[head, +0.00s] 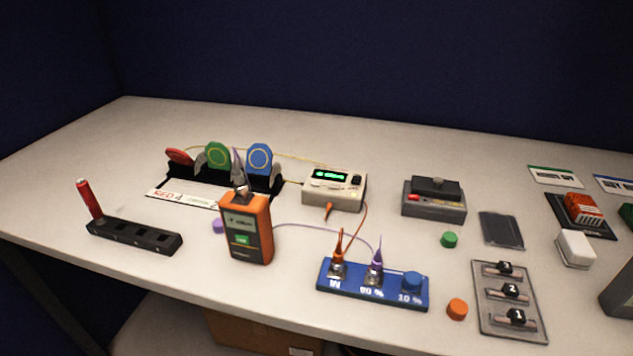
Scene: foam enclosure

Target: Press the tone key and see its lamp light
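No key in view can be read as the tone key at this size. A beige box (334,200) with a lit green display (330,175) stands at mid table. It has a dark button (357,180) and a pale knob on top, with an orange plug at its front. An orange handheld meter (247,247) stands upright in front of it, with a small lit green patch on its face and a grey connector on top. I cannot make out a separate tone lamp on either device. Neither of my grippers is in view.
A blue block (335,287) with orange and purple plugs stands at the front. A black reel rack (262,185) is behind the meter. A dark grey device (435,206), a numbered tray (535,332) and a black holder (150,240) stand nearby. Thin cables cross the table; its back is clear.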

